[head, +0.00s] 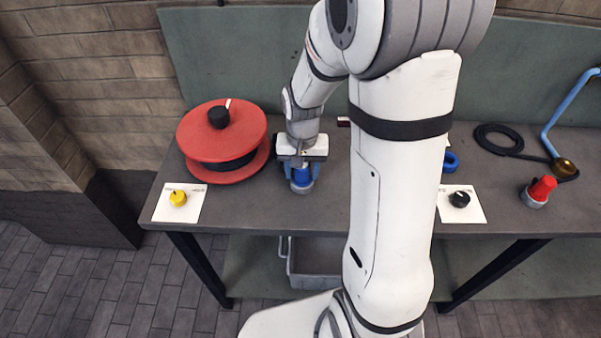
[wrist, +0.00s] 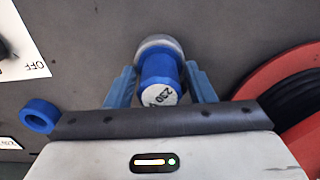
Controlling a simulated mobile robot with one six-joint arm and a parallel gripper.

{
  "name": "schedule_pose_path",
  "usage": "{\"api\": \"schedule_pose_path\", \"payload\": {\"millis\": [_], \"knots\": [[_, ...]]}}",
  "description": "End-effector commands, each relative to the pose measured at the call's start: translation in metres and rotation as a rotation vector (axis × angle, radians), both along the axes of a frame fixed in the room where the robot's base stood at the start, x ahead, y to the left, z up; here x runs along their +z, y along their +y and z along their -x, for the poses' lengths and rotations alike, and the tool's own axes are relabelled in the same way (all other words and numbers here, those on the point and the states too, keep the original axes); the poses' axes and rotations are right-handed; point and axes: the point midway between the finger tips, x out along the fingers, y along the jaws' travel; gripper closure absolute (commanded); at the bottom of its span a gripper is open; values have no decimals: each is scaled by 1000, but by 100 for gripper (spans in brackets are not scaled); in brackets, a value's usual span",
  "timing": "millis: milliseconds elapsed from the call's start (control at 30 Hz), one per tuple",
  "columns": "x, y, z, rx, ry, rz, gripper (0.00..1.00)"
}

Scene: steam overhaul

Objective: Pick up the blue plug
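The blue plug (head: 301,177) stands on the grey workbench, just right of the red reel. It has a grey metal base collar, and in the wrist view the plug (wrist: 158,72) shows a white end face marked "230 V". My gripper (head: 300,172) is over it, pointing down. In the wrist view my gripper's blue fingers (wrist: 160,85) are on either side of the plug. A narrow gap shows on the left and the right finger is very close. The plug is still at bench level.
A red cable reel (head: 222,150) stands close on the left. A yellow knob (head: 178,198) and a black knob (head: 459,199) sit on white cards. A red plug (head: 541,190), a blue ring (head: 450,162) and a black hose (head: 498,138) lie to the right. A grey bin (head: 315,260) is below.

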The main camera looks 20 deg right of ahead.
Motion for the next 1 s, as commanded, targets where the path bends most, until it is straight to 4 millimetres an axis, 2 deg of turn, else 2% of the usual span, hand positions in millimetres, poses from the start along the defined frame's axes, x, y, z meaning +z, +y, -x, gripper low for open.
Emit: {"api": "schedule_pose_path", "payload": {"millis": [67, 367, 633, 767, 1000], "knots": [[0, 0, 0, 0, 0, 0, 58], [0, 0, 0, 1, 0, 0, 82], [3, 1, -1, 1, -2, 0, 83], [20, 1, -1, 1, -5, 0, 83], [69, 1, -1, 2, -6, 0, 83]]}}
